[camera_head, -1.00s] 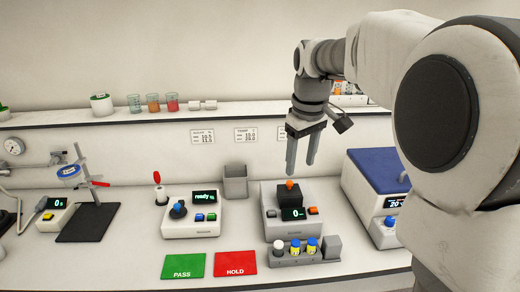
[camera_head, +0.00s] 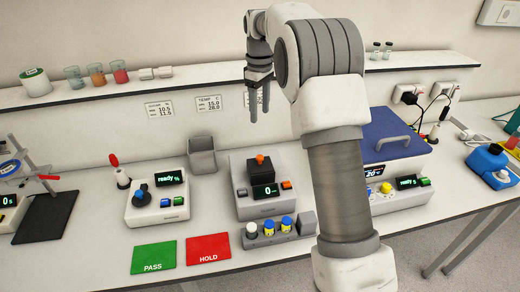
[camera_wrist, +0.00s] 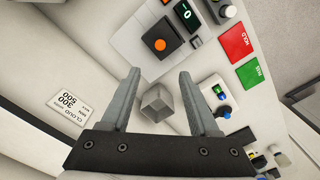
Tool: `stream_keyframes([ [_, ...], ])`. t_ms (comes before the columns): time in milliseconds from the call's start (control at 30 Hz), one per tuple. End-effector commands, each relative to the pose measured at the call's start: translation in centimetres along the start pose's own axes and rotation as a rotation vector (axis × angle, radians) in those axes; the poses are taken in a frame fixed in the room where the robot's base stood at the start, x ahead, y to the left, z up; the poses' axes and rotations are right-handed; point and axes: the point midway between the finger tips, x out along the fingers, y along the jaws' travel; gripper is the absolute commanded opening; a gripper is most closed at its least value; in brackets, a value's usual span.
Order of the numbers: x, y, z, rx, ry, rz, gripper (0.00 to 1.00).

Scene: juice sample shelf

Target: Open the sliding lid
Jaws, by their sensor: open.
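A blue lid with a grey handle (camera_head: 398,135) covers the white box-shaped unit (camera_head: 370,174) right of centre; my arm hides its left part. A black block with an orange knob (camera_head: 260,167) sits on the grey instrument (camera_head: 245,207) in the middle. I cannot tell for certain which is the sliding lid. My gripper (camera_head: 259,115) is open and empty, high above and behind the grey instrument, near the shelf edge. In the wrist view my gripper (camera_wrist: 158,74) points down, and the orange knob (camera_wrist: 160,44) lies beyond the fingertips.
A grey square bin (camera_head: 202,156) stands left of the grey instrument, and shows between the fingers in the wrist view (camera_wrist: 157,103). Several vials stand in front. PASS (camera_head: 154,257) and HOLD (camera_head: 208,248) mats lie at the front. A shelf (camera_head: 130,88) runs behind.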

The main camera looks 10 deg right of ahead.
Motion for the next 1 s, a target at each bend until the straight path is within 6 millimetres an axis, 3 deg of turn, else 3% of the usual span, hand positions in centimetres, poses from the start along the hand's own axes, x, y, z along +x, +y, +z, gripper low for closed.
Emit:
stream_keyframes([
  [600,12.7,-0.1,0.1,0.001,-0.002,-0.002,0.62],
  [800,15.4,0.0,0.0,0.001,-0.001,0.0,0.62],
  [1000,16.3,0.0,0.0,0.001,0.0,0.001,0.62],
])
